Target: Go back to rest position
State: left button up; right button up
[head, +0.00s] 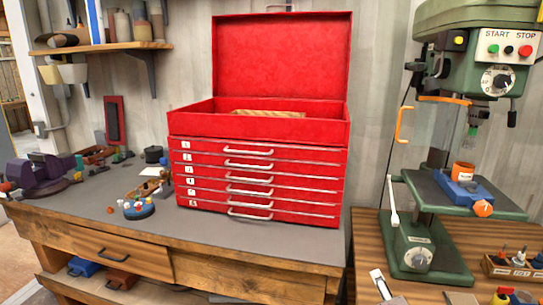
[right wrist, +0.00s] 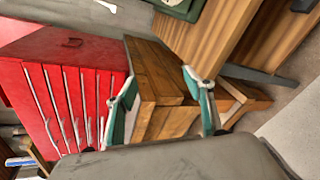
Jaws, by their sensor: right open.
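My right gripper (right wrist: 160,76) shows in the right wrist view with its two green-and-pale fingers spread wide apart. Nothing is held between them. Behind the gap is the brown wooden end of a bench. The red tool chest (right wrist: 88,54) lies to the left of the fingers in that view, apart from them. My left gripper is in neither view. In the head view, the red tool chest (head: 258,127) stands on the workbench with its lid raised and its numbered drawers closed.
The grey workbench top (head: 240,228) has a vise (head: 38,172) and small items at left. A green drill press (head: 420,252) stands on a striped wooden table (head: 366,240) at right. A small organizer (head: 510,268) stands beside it. A shelf (head: 100,47) hangs at upper left.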

jog(key=s+a+f+m+g+y, duration=0.1)
jog(key=s+a+f+m+y, duration=0.1)
jog(key=s+f+m, duration=0.7)
jog(key=s+a+f+m+g+y, duration=0.2)
jog(key=s+a+f+m, duration=0.2)
jog(key=s+f+m, duration=0.4)
jog(key=s+f, duration=0.6)
jog(key=f, duration=0.2)
jog(key=shift+a+f+m, duration=0.3)
jog(key=shift+f+m, duration=0.1)
